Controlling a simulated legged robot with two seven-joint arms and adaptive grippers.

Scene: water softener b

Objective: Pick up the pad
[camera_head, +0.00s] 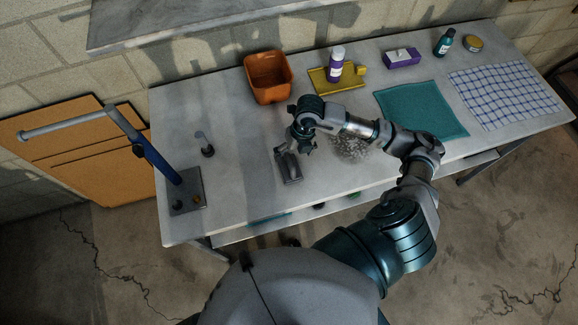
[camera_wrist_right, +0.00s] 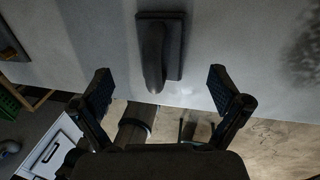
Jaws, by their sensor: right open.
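The pad (camera_head: 290,166), a dark grey block with a raised handle, lies on the grey table near its front edge. In the right wrist view the pad (camera_wrist_right: 174,48) is at the top centre, its rounded handle pointing down the picture. My right gripper (camera_head: 303,143) is beside the pad in the head view, just up and right of it. In the right wrist view its two fingers (camera_wrist_right: 160,82) are spread wide, with the handle end between them in the picture and nothing held. The exact gap to the pad is unclear. My left gripper is not in view.
A grey scrubber-like clump (camera_head: 350,147) lies partly behind my right arm. An orange bin (camera_head: 268,78), yellow tray (camera_head: 322,84), purple box (camera_head: 402,58) and teal cloth (camera_head: 425,110) are farther back. A blue post (camera_head: 155,160) stands at the left. The table between post and pad is mostly clear.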

